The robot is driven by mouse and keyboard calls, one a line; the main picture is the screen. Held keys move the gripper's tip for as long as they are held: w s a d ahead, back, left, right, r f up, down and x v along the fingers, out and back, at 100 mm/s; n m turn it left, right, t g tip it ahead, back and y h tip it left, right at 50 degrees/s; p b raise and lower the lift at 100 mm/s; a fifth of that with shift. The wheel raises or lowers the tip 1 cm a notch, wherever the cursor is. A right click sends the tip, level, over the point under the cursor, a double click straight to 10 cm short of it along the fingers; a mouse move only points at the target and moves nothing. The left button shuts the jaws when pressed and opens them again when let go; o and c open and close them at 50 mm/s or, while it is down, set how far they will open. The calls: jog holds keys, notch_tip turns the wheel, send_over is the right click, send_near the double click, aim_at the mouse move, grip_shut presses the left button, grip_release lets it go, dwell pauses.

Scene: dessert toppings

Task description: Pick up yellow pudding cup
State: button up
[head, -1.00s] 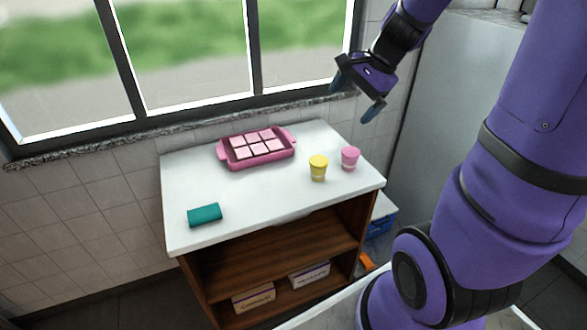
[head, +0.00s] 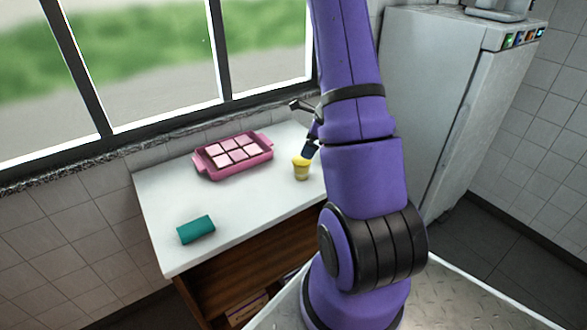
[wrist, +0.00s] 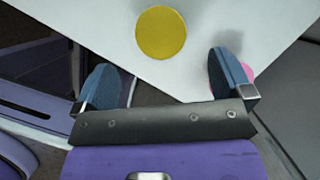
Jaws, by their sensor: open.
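The yellow pudding cup (head: 301,170) stands upright on the white countertop (head: 240,214), just left of my arm in the head view. In the wrist view the yellow cup (wrist: 161,33) shows from above as a round yellow top, beyond and roughly between the two fingertips. My gripper (wrist: 165,75) is open and empty, its blue fingers apart. In the head view my arm hides most of my gripper; one blue finger (head: 311,149) shows close beside the cup. A pink cup (wrist: 216,78) is mostly hidden behind the right finger in the wrist view.
A pink tray (head: 208,172) with several pale pink squares lies at the back of the counter. A teal block (head: 196,229) lies at the front left. The window wall borders the back, and a grey fridge (head: 425,90) stands to the right.

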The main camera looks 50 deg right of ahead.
aim_at(301, 159)
jog(key=x, duration=1)
jog(key=c, duration=1.1)
